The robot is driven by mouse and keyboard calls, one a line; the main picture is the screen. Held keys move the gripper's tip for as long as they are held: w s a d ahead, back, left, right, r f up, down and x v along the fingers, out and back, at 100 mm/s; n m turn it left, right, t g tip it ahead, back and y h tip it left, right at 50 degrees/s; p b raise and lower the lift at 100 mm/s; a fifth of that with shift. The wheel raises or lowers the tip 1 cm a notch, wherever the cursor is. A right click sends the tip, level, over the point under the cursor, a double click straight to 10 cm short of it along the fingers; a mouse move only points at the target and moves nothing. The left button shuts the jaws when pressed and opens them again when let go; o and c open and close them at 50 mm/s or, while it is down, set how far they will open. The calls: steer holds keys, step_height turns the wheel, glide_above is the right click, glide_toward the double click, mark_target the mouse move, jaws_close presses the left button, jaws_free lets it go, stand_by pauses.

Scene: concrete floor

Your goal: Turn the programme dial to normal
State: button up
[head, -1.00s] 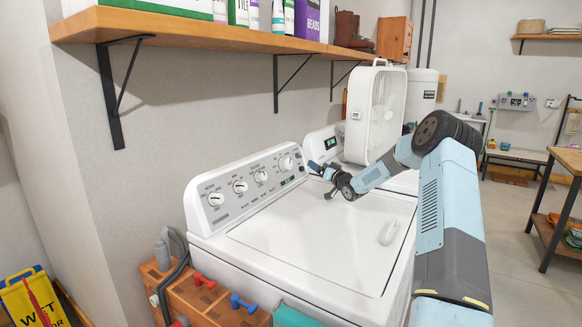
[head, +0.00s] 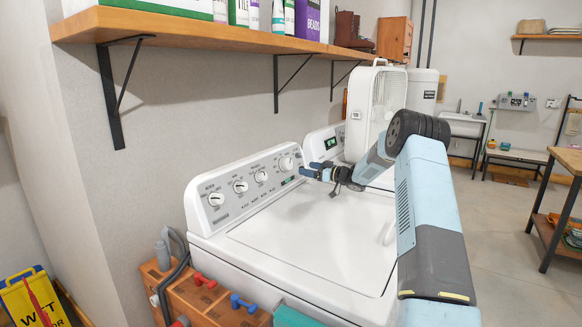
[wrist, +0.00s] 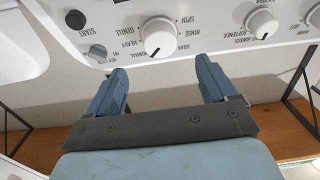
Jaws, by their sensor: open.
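The programme dial (head: 286,163) is the large white knob at the right end of the washer's control panel. In the wrist view the same dial (wrist: 158,36) appears upside down, with words such as NORMAL, HEAVY, GENTLE, SPIN, RINSE and SOAK around it. A dark pointer mark shows on its lower edge in that view; I cannot tell exactly which word it meets. My gripper (head: 306,169) is open and empty in front of the panel, just right of the dial. In the wrist view my gripper (wrist: 160,69) has its blue fingers apart, the dial just beyond and between their tips.
The washer lid (head: 310,235) lies flat below my arm. A white fan (head: 375,110) stands behind, and a wooden shelf (head: 220,40) hangs above.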

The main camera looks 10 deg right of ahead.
mark_target(290, 165)
steer(key=x, duration=0.9)
steer(key=shift+w+a+f, duration=0.1)
steer(key=shift+w+a, duration=0.1)
steer(key=shift+w, duration=0.1)
steer(key=c, duration=1)
steer(key=shift+c, duration=0.3)
